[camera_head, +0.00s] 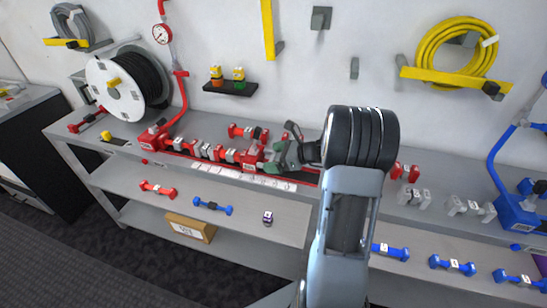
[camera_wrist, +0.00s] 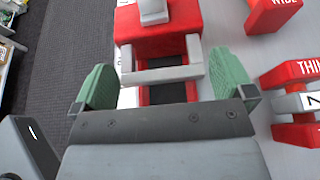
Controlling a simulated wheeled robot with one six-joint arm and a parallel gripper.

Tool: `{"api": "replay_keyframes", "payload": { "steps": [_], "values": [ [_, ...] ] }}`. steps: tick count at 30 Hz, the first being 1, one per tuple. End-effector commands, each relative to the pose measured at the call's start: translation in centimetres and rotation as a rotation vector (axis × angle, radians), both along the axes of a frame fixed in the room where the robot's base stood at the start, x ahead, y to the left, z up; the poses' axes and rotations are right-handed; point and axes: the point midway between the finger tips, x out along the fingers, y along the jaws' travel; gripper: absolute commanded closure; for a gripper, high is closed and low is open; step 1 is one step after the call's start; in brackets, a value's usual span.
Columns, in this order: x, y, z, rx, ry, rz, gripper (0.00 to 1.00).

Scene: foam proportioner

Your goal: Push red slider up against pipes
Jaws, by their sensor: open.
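In the wrist view, the red slider (camera_wrist: 182,20) is a red block at the top middle, with a pale grey knob on it. A pale grey U-shaped bracket (camera_wrist: 163,74) is just below it. My gripper (camera_wrist: 163,78) is open, with one green finger on each side of the bracket. I cannot tell whether either finger touches it. In the head view, my gripper (camera_head: 283,157) is at the right end of the red rail, beside a red block (camera_head: 251,159) that looks like the slider. Red and grey pipe pieces (camera_head: 203,150) lie in a row to its left.
A loose red piece marked "THIN" (camera_wrist: 297,70) lies close to the right finger, and a "WIDE" one (camera_wrist: 270,15) lies further up. A white ruled strip (camera_head: 215,170) runs along the bench's front. A hose reel (camera_head: 128,84) stands at the left. My arm hides part of the bench.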

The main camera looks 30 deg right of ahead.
Motion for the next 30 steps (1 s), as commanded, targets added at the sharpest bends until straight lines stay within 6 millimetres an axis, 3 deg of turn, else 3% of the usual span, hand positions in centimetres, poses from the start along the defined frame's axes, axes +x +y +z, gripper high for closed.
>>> {"api": "replay_keyframes", "payload": {
  "steps": [18, 30],
  "values": [
    [-6.9, -7.3, 4.3, -0.002, -0.002, 0.001, 0.00],
    [-8.4, -8.8, 5.1, -0.001, -0.001, 0.006, 0.00]
  ]
}}
